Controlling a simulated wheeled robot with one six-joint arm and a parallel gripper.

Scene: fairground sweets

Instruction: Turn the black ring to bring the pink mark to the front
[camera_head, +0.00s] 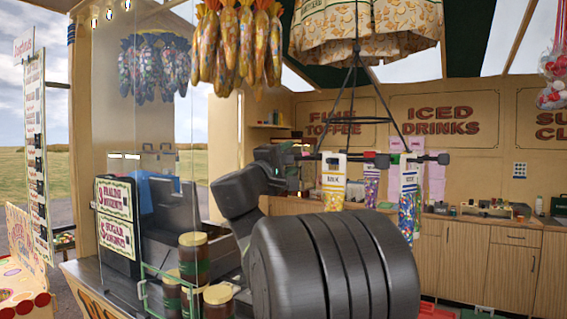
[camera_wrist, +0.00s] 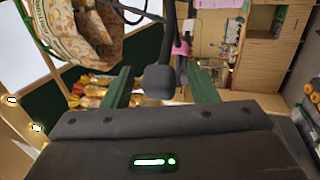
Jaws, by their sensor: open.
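A black ring (camera_head: 346,119) hangs on dark rods below a patterned canopy. Below it is a black bar (camera_head: 428,158) with round knobs on its ends. My gripper (camera_head: 306,152) is at the bar's left end. In the wrist view its two green fingers (camera_wrist: 160,76) are apart, with a black knob (camera_wrist: 158,83) between them and gaps on both sides. A pink piece (camera_wrist: 180,48) shows just beyond the knob.
The patterned canopy (camera_head: 365,38) hangs above. Bagged sweets (camera_head: 238,48) hang at upper left. Brown jars (camera_head: 194,254) stand by a glass screen on the counter below. Wooden cabinets (camera_head: 461,252) line the back wall.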

